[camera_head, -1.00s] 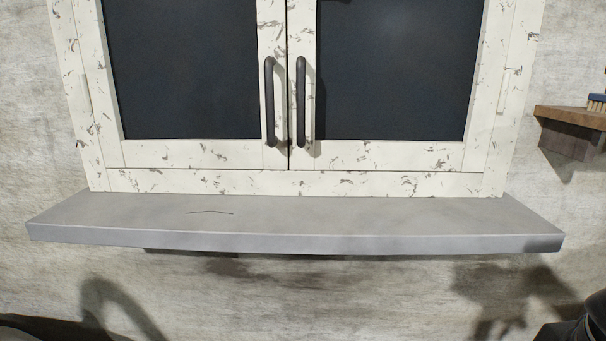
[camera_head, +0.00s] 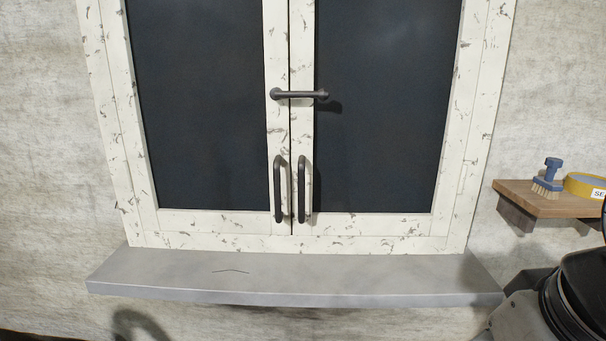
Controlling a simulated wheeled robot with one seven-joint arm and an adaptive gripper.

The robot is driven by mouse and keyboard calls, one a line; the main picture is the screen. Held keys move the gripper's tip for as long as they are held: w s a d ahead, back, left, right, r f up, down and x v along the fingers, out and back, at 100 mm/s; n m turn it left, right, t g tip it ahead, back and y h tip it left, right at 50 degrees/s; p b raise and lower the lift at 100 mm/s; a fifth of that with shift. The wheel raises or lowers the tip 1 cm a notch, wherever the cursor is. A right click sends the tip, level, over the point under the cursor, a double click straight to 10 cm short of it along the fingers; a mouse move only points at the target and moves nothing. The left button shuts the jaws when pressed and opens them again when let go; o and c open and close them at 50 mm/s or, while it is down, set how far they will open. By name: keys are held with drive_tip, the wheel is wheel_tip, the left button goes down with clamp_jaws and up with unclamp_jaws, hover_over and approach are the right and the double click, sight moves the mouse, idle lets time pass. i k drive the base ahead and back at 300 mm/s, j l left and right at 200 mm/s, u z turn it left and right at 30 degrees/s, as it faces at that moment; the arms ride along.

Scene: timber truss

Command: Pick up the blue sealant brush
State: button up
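The blue sealant brush (camera_head: 551,175) stands on a small wooden wall shelf (camera_head: 540,206) at the right of the head view. Its handle is blue and points up, and its pale bristles face down toward the shelf top. My gripper is not in view. Only a dark and grey part of my arm shows at the lower right, in front of the wall below the shelf.
A yellow roll (camera_head: 585,185) with a partly cut-off label lies just right of the brush. A closed white-framed window (camera_head: 290,230) with dark panes and handles fills the middle. A grey sill (camera_head: 300,283) juts out below it and looks almost bare.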

sight(544, 186)
drive_tip(key=z, duration=0.8)
